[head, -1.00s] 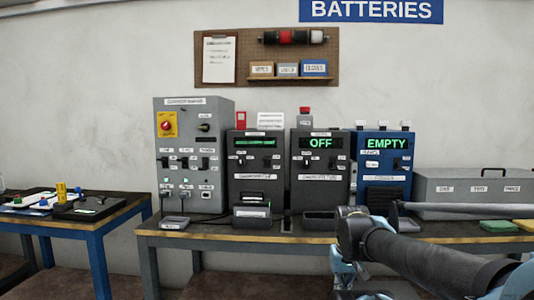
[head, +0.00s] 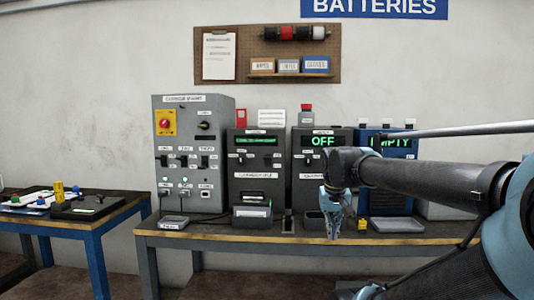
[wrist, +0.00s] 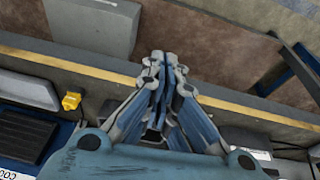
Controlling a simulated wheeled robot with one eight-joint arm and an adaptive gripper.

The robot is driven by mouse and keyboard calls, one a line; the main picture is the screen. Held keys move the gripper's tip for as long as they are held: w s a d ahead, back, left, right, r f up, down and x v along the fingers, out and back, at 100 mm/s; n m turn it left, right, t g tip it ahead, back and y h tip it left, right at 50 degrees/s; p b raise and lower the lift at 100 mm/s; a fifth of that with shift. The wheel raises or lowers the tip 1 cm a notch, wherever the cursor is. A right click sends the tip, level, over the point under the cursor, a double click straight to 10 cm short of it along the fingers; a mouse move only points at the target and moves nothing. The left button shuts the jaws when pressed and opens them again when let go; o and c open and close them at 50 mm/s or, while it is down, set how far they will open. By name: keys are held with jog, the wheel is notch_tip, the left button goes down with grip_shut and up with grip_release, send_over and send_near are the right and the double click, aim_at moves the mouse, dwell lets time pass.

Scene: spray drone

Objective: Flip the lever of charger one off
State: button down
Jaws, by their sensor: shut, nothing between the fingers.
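Two dark grey charger units stand side by side on the bench. The left charger (head: 256,170) has a lit green text display, and small switches sit below it. The right charger (head: 306,165) has a display reading OFF; my arm covers part of its front. The name labels are too blurred to tell which is charger one. My gripper (head: 335,232) points down in front of the right charger, near the bench's front edge, apart from both units. In the wrist view my gripper (wrist: 167,62) has its fingers together and empty; no charger lever can be made out there.
A grey switch cabinet (head: 193,145) with a yellow-and-red knob stands at the left. A blue unit (head: 385,205) stands at the right, partly behind my arm. A small yellow object (head: 362,223) and a grey tray (head: 397,225) lie on the bench (head: 215,240).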

jog(key=w+a+r+t, duration=0.1)
jog(key=w+a+r, duration=0.6)
jog(key=r, duration=0.4)
jog(key=w+a+r+t, duration=0.1)
jog(key=w+a+r, duration=0.7)
jog(key=r, duration=0.3)
jog(key=w+a+r+t, duration=0.1)
jog(key=w+a+r, duration=0.6)
jog(key=w+r, duration=0.2)
notch_tip(320, 180, up, 2)
jog(key=shift+w+a+r, duration=0.1)
jog(key=shift+w+a, duration=0.05)
jog(key=shift+a, duration=0.05)
send_near(268, 161)
jog(key=x, duration=0.3)
jog(key=shift+s+d, duration=0.1)
jog(key=shift+s, duration=0.1)
jog(key=shift+f+t, duration=0.25)
jog(key=shift+t, duration=0.05)
